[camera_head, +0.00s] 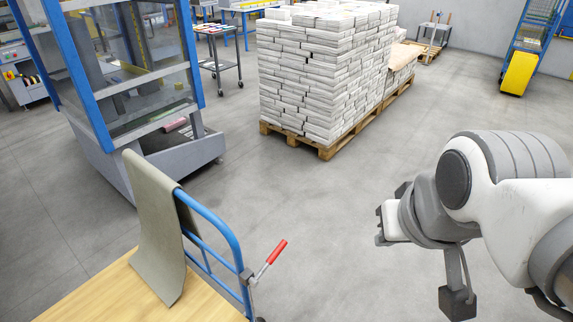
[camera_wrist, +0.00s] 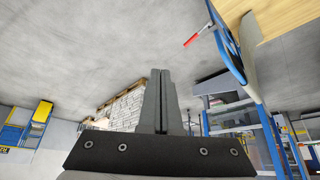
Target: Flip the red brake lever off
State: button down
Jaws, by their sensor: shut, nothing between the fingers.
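The red brake lever (camera_head: 277,251) has a red grip on a thin metal rod. It slants up and to the right from a bracket on the blue cart handle (camera_head: 222,230), at the bottom middle of the head view. The lever also shows near the top of the wrist view (camera_wrist: 193,40), right of the fingers, where the picture looks upside down. My gripper (camera_head: 381,226) is right of the lever in the head view, well apart from it. In the wrist view its two fingers (camera_wrist: 161,72) are shut together with nothing between them.
A grey-green cloth (camera_head: 152,230) hangs over the cart handle onto the wooden deck (camera_head: 95,298). A blue-framed machine (camera_head: 100,135) stands behind on the left. Stacked newspapers (camera_head: 315,80) stand on a pallet at the back. The floor between lever and gripper is clear.

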jog(key=w+a+f+m+g+y+b, duration=0.25)
jog(key=w+a+f+y+b, duration=0.2)
jog(key=f, duration=0.45)
jog(key=w+a+f+m+g+y+b, duration=0.25)
jog(key=w+f+y+b, duration=0.2)
jog(key=f, duration=0.45)
jog(key=w+a+f+m+g+y+b, duration=0.2)
jog(key=w+a+f+m+y+b, duration=0.15)
jog(key=w+f, duration=0.45)
jog(key=w+d+f+m+t+b, duration=0.1)
jog(key=w+f+m+t+b, duration=0.2)
jog(key=f, duration=0.7)
jog(key=w+d+f+m+t+y+b, duration=0.1)
jog(key=f+m+t, duration=0.4)
jog(key=f, duration=0.5)
jog(key=w+d+f+m+t+y+b, duration=0.1)
jog(key=w+d+f+m+t+b, duration=0.2)
jog(key=f, duration=0.7)
jog(key=w+m+t+b, duration=0.1)
jog(key=m+b, duration=0.1)
jog(key=m, duration=0.1)
jog(key=shift+w+d+f+t, duration=0.2)
jog(key=shift+w+f+t, duration=0.1)
jog(key=shift+w+f, duration=0.1)
jog(key=shift+a, duration=0.1)
